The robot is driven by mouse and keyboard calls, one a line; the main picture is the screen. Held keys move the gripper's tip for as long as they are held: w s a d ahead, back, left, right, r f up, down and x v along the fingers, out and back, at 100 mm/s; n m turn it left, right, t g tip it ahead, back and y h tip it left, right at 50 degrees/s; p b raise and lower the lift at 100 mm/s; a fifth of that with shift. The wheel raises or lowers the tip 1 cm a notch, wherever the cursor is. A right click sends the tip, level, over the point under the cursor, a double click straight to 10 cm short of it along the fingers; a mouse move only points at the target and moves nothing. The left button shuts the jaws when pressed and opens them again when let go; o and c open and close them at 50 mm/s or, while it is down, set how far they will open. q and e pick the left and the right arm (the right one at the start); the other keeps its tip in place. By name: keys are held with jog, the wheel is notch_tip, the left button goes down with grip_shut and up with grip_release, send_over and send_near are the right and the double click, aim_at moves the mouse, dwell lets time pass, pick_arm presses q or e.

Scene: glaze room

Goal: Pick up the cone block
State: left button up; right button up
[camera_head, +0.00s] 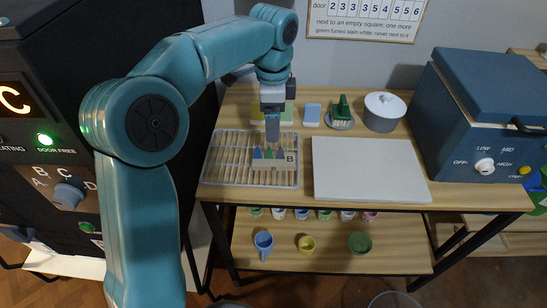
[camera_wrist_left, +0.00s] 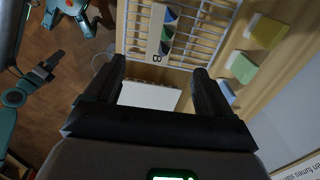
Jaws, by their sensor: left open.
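The cone block (camera_head: 287,168) is a pale block marked B with a few small coloured cones standing on it, blue and green among them. It rests on the wire rack (camera_head: 212,168) at the left of the table. In the left wrist view the cone block (camera_wrist_left: 155,32) is at the top, beyond the fingertips. My left gripper (camera_head: 272,140) points down just above and behind the block in the head view and hides a little of the cones' area. In the left wrist view my left gripper (camera_wrist_left: 160,68) is open, with nothing held between its fingers.
A white board (camera_head: 370,170) lies right of the rack. Behind are a blue block (camera_head: 312,115), a green brush (camera_head: 342,108) and a white lidded pot (camera_head: 384,112). A blue kiln-like box (camera_head: 485,125) stands at right. Cups sit on the lower shelf (camera_head: 330,262).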

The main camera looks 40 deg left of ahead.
pick_arm(q)
send_over(273, 158)
notch_tip(273, 158, down, 7)
jog(key=shift+r, duration=0.2)
jog(key=shift+s+d+f+b, duration=0.15)
jog(key=shift+s+f+b, duration=0.15)
jog(key=shift+f, duration=0.2)
jog(key=f, duration=0.5)
jog(key=shift+w+f, duration=0.2)
jog(key=shift+f, duration=0.1)
jog(key=shift+c, duration=0.3)
jog(key=c, duration=1.1)
jog(key=shift+c, duration=0.2)
jog(key=shift+r, duration=0.15)
notch_tip(273, 158, up, 20)
jog(key=p, duration=0.3)
